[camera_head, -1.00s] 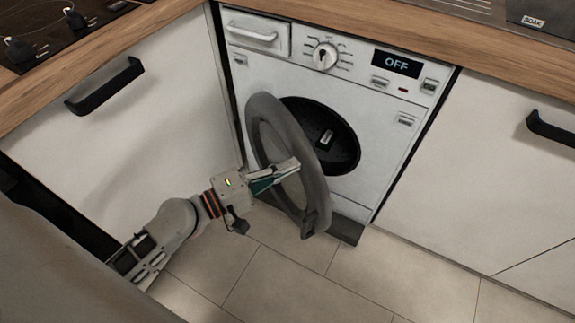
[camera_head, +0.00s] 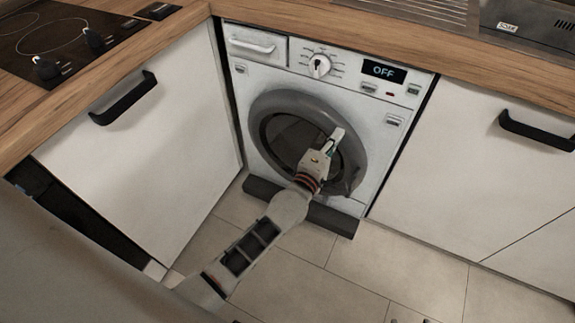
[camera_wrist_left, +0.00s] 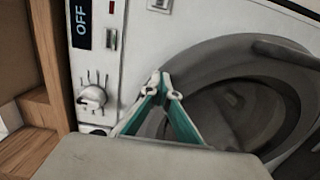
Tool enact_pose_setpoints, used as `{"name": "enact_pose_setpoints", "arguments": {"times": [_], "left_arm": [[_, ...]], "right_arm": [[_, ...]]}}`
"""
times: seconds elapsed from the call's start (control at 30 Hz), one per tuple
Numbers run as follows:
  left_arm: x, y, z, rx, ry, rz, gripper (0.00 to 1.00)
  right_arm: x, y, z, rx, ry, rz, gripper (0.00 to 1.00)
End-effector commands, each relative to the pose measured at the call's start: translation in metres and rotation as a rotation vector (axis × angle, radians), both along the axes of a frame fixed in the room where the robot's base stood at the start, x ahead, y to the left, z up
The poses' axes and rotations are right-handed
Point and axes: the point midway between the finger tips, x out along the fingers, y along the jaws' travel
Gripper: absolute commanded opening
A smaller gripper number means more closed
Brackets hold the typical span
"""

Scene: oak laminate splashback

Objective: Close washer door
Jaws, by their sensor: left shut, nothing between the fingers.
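The washer (camera_head: 385,107) is white, with a display reading OFF, and is built in under the wooden counter. Its round grey door (camera_head: 276,102) lies over the opening, about flush with the front in the head view; whether it is latched I cannot tell. My left gripper (camera_head: 337,136) is shut and empty in front of the door's right part. In the left wrist view the closed fingertips (camera_wrist_left: 161,84) show beside the door ring (camera_wrist_left: 205,58), close to it; I cannot tell if they touch. My right gripper is not in view.
A wooden counter (camera_head: 400,48) runs above the washer. White cabinets with black handles stand at the left (camera_head: 150,130) and right (camera_head: 480,160). A hob (camera_head: 60,35) is at the upper left. The tiled floor (camera_head: 330,285) in front is clear.

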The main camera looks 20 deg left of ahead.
Motion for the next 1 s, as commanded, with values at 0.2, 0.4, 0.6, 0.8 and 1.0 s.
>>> {"name": "enact_pose_setpoints", "arguments": {"times": [0.2, 0.4, 0.6, 0.8, 1.0], "left_arm": [[0.029, -0.006, -0.003, 0.002, 0.003, 0.003, 0.0], [0.039, -0.007, -0.002, 0.001, 0.002, 0.002, 0.0], [0.042, -0.008, 0.0, 0.0, -0.001, 0.002, 0.0], [0.043, -0.007, 0.002, 0.0, -0.002, 0.001, 0.0], [0.041, -0.009, 0.003, 0.0, -0.003, 0.001, 0.0]], "right_arm": [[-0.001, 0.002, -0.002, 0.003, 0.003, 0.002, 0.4], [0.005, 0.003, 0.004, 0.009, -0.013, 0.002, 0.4], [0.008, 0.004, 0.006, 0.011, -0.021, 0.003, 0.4], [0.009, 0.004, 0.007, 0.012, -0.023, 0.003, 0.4], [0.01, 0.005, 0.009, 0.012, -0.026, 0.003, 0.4]]}}
